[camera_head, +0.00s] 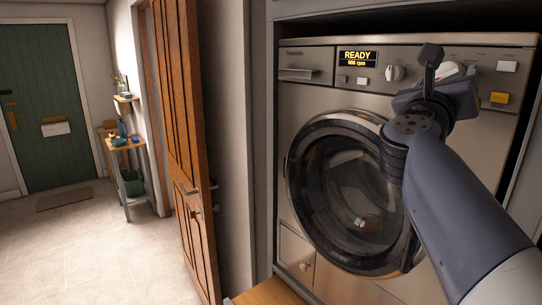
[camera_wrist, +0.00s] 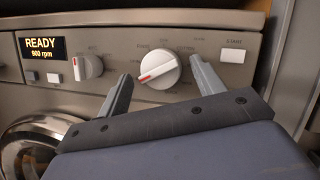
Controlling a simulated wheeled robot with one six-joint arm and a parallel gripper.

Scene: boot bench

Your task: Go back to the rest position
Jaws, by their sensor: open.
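My gripper (camera_wrist: 160,68) is open and empty in the wrist view. Its two grey fingers reach toward the washing machine's control panel (camera_wrist: 110,42), one on each side of a large white dial (camera_wrist: 158,69). A gap shows between each finger and the dial; the exact depth is hard to tell. The dial's red mark points to the lower left. In the head view my gripper (camera_head: 432,62) is up at the right part of the washing machine (camera_head: 300,107), and my arm hides part of the dial and the door's right side.
The display (camera_head: 357,58) reads READY, with 900 rpm below. A smaller dial (camera_wrist: 88,66) and a start button (camera_wrist: 231,57) flank the large one. A yellow button (camera_head: 499,98) is at right. The round door (camera_head: 300,180) is shut.

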